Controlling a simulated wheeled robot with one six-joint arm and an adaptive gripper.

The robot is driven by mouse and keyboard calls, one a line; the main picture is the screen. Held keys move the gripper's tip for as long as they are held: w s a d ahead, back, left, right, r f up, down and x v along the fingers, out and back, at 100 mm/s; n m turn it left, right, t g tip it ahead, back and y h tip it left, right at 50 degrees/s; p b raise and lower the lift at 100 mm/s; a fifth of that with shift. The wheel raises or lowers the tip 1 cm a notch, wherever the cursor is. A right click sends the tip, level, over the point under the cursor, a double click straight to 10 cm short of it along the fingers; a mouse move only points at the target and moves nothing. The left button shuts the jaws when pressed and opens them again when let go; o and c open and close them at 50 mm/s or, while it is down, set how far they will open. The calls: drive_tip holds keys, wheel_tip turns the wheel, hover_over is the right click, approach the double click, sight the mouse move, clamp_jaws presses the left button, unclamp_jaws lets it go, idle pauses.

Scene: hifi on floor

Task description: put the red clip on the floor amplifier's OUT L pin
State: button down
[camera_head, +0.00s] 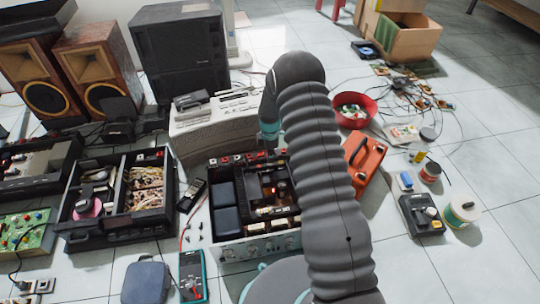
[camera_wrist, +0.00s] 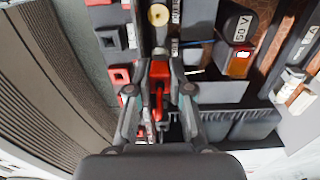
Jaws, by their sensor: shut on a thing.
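The opened amplifier (camera_head: 262,247) sits on the floor in the head view, its inside exposed and its front knobs facing me. A row of red and black terminals (camera_head: 237,159) runs along its back edge. In the wrist view, red terminal blocks (camera_wrist: 120,76) and a black one (camera_wrist: 108,38) lie left of my gripper. My gripper (camera_wrist: 159,90) is shut on the red clip (camera_wrist: 158,70), above the amplifier's edge. I cannot tell whether the clip touches a pin, and no OUT L label is readable.
A capacitor marked 50 V (camera_wrist: 235,28) stands right of the clip. A ribbed grey surface (camera_wrist: 50,80) lies left. Bare tiles show at front right.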

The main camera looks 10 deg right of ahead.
drive_tip(key=shift+f+b, duration=0.5)
drive_tip(key=shift+f, duration=0.15)
idle(0.6)
drive_tip(key=c, duration=1)
unclamp_jaws()
drive_tip(key=shift+w, duration=0.1)
drive_tip(key=shift+r, duration=0.15)
wheel_tip(320, 180, up, 12)
drive_tip(key=shift+f, duration=0.1)
